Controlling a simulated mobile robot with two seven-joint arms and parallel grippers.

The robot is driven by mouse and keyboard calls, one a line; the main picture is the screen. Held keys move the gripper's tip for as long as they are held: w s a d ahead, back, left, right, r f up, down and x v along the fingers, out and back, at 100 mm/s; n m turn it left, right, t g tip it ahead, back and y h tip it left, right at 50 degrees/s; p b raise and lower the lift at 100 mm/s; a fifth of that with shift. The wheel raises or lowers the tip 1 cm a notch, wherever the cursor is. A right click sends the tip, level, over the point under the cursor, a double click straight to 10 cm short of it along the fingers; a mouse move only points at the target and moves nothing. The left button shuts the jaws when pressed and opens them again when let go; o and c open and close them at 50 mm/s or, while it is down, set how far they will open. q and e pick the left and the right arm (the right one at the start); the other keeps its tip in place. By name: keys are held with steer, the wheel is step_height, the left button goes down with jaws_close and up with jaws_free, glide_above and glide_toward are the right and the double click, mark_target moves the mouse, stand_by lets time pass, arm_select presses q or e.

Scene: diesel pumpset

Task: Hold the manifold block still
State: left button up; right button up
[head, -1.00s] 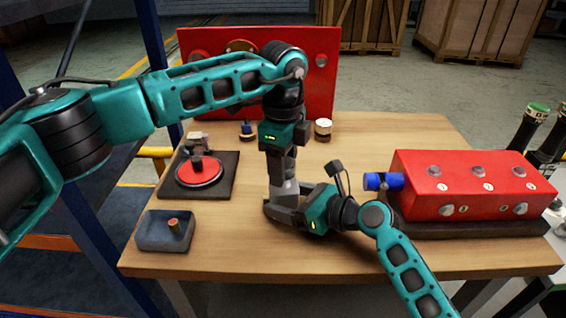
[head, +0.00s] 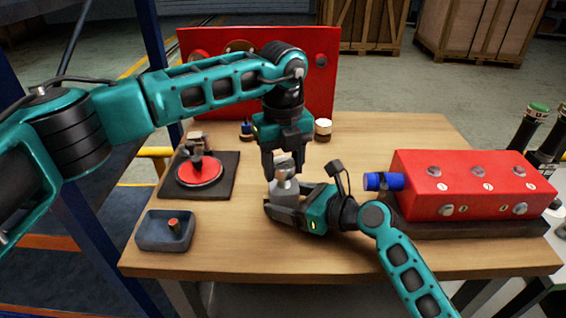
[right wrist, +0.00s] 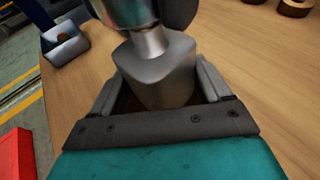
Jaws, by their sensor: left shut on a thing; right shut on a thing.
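The manifold block (head: 284,188), a small grey block with a narrower silvery fitting (head: 284,170) on top, stands upright near the table's middle. It also shows in the right wrist view (right wrist: 158,75), with the shiny fitting (right wrist: 146,42) rising from it. My right gripper (head: 279,203) comes in low from the right and is shut on the block, a finger on either side. My left gripper (head: 284,166) points straight down above it and is shut on the silvery fitting. Its fingers partly hide the fitting's upper part.
A red housing (head: 470,180) with a blue cylinder (head: 383,181) stands at right. At left are a red disc (head: 199,172) on a dark plate and a grey tray (head: 150,236) with a small part. A red panel (head: 320,85) stands behind. The table front (head: 250,260) is bare.

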mark_target(282, 162)
arm_select(q)
steer(key=shift+f+m, duration=0.2)
steer(key=shift+m, duration=1)
steer(key=o, duration=1.4)
steer(key=shift+r, duration=0.1)
steer(key=shift+o, duration=0.2)
step_height(282, 162, up, 12)
arm_select(e)
steer(key=o, duration=1.4)
